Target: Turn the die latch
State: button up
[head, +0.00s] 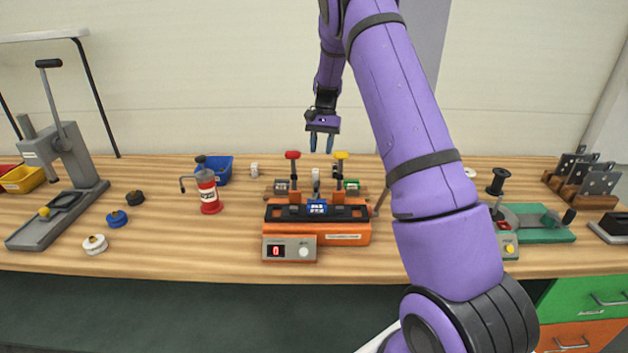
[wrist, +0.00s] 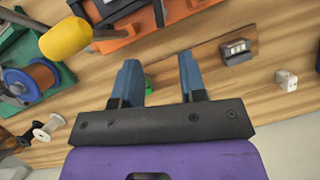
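The orange machine (head: 317,226) stands mid-bench in the head view, with a red-topped lever (head: 292,157) on the left and a yellow-topped lever (head: 341,156) on the right. I cannot tell for sure which part is the die latch. My gripper (head: 321,146) hangs fingers down above the back of the machine, its blue fingers apart and empty. In the wrist view, the open fingers (wrist: 160,64) are over the wooden bench, with a small green part (wrist: 148,86) showing between them. The yellow knob (wrist: 66,38) is close at upper left, apart from the fingers.
A grey press (head: 62,160) is at far left, a green fixture (head: 540,225) at right.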

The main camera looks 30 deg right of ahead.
aim_at(318, 182)
jog(key=x, duration=1)
jog(key=shift+a, duration=0.15)
